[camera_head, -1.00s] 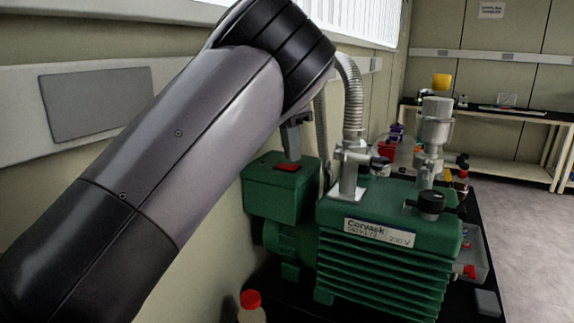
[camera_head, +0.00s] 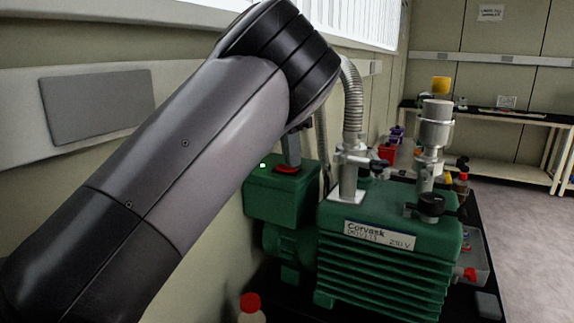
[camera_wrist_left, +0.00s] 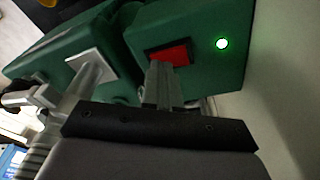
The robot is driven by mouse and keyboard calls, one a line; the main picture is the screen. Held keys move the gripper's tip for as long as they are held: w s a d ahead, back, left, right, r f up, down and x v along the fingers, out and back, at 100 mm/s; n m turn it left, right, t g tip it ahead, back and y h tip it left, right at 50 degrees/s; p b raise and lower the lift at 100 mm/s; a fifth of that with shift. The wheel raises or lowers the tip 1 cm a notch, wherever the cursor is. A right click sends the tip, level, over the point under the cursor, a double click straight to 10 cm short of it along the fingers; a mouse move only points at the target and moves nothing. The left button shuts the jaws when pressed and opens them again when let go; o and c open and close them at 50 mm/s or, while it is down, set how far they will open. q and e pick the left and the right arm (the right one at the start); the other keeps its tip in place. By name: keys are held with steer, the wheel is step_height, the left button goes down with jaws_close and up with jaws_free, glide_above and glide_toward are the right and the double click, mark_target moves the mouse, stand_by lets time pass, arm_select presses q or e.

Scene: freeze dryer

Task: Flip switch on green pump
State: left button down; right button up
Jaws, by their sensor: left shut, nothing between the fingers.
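The green pump (camera_head: 388,262) stands on a black bench top, with a smaller green box (camera_head: 276,201) at its left. A red switch (camera_head: 286,170) sits on top of that box, and it also shows in the left wrist view (camera_wrist_left: 180,53) in a dark frame. A small light (camera_head: 263,166) glows beside the switch, bright green-white in the left wrist view (camera_wrist_left: 222,43). My left gripper (camera_head: 291,163) points down with shut, empty fingers at the switch. In the left wrist view its fingertips (camera_wrist_left: 160,66) overlap the switch's edge; I cannot tell whether they touch. My right gripper is out of view.
A ribbed metal hose (camera_head: 352,95) rises from the pump just right of my left arm. A metal fitting (camera_head: 435,125) stands at the pump's right. A red-capped bottle (camera_head: 251,306) is in front. The wall is close at the left.

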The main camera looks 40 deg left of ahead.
arm_select(q)
step_height(320, 180, up, 2)
steer(key=shift+r+p, duration=0.1)
steer(key=shift+p, duration=0.6)
step_height(320, 180, up, 4)
steer(key=shift+r, duration=0.2)
